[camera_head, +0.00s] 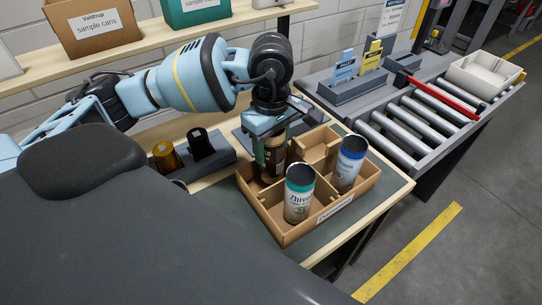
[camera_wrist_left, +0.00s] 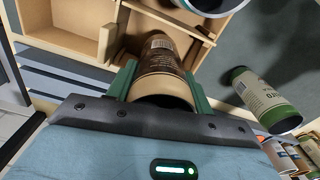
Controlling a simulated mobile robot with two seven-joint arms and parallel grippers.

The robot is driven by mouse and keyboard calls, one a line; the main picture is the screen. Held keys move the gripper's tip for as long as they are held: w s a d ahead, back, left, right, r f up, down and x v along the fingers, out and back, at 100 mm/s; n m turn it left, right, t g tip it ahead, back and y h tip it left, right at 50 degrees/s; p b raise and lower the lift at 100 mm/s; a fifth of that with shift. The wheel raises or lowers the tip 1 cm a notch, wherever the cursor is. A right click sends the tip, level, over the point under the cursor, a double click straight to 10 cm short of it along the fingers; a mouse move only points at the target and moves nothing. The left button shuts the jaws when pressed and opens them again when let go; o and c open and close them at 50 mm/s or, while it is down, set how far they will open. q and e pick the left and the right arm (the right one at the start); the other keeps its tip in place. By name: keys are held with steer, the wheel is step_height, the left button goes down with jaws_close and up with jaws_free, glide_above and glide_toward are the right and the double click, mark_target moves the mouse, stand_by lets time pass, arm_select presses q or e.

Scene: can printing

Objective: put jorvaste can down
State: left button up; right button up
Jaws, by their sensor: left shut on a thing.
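My left gripper (camera_head: 272,132) points down and is shut on a brown can (camera_head: 273,158). The can's label is too small to read, so I cannot confirm it is the jorvaste can. It is upright, its lower part inside the back-left compartment of a cardboard tray (camera_head: 268,222). I cannot tell whether it touches the tray floor. In the left wrist view the brown can (camera_wrist_left: 158,62) sits between the green fingers (camera_wrist_left: 160,92), beside the tray's divider. A teal-topped can (camera_head: 299,197) and a blue-topped can (camera_head: 349,164) stand in other compartments. My right gripper is out of view.
The tray's back compartment (camera_head: 318,143) looks empty. A dark holder with an amber and a black cup (camera_head: 202,145) stands to the left. A green-ended can (camera_wrist_left: 262,98) shows in the left wrist view. A roller conveyor (camera_head: 420,120) with a white bin (camera_head: 484,75) lies right.

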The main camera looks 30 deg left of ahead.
mark_target(271, 158)
arm_select(q)
steer(key=shift+f, duration=1.9)
steer(key=shift+f, duration=0.15)
steer(key=o, duration=0.9)
steer(key=shift+o, duration=0.2)
step_height(271, 158, up, 12)
steer(key=shift+r, duration=0.2)
